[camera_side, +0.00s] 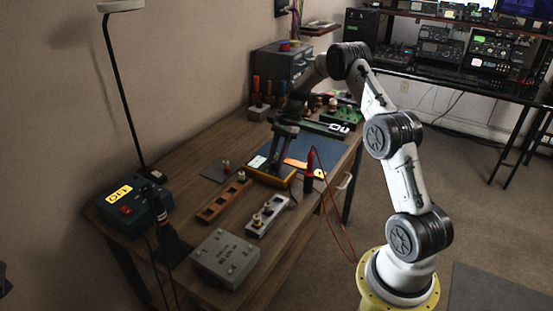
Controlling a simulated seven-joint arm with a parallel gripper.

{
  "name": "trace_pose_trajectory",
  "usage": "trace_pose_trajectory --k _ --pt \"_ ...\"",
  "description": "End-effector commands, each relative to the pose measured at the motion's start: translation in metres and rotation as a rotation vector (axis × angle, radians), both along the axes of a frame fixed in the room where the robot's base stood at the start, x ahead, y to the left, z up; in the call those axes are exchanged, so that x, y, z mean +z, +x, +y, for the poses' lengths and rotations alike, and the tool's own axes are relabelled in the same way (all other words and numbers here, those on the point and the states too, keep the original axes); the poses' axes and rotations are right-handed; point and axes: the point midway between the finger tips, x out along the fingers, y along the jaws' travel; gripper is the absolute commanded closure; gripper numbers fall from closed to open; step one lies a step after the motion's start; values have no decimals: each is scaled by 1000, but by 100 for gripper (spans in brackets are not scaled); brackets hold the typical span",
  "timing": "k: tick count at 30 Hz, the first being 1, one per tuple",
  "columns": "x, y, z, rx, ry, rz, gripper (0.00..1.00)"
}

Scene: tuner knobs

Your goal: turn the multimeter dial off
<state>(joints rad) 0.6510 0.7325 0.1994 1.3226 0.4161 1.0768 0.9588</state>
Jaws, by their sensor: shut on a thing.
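The yellow multimeter (285,181) lies on the wooden bench, with a pale display (258,161) at its left end. My gripper (277,160) points down onto the multimeter from above. Its fingers are shut at the meter's face, where the dial sits between them. The dial is hidden by the fingers, and its setting is too small to read.
A red and black probe (309,172) with red leads stands right of the multimeter. A blue mat (320,151) lies behind. In front are a brown block (222,201), a pale block with knobs (266,216) and a grey box (225,258). A blue box labelled OFF (128,207) sits at left.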

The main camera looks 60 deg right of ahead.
Motion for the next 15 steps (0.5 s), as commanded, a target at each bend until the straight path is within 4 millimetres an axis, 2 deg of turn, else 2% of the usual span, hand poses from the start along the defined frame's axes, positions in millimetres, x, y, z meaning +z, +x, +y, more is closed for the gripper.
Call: trace_pose_trajectory --k 15 --pt "0 4 0 493 0 0 100"
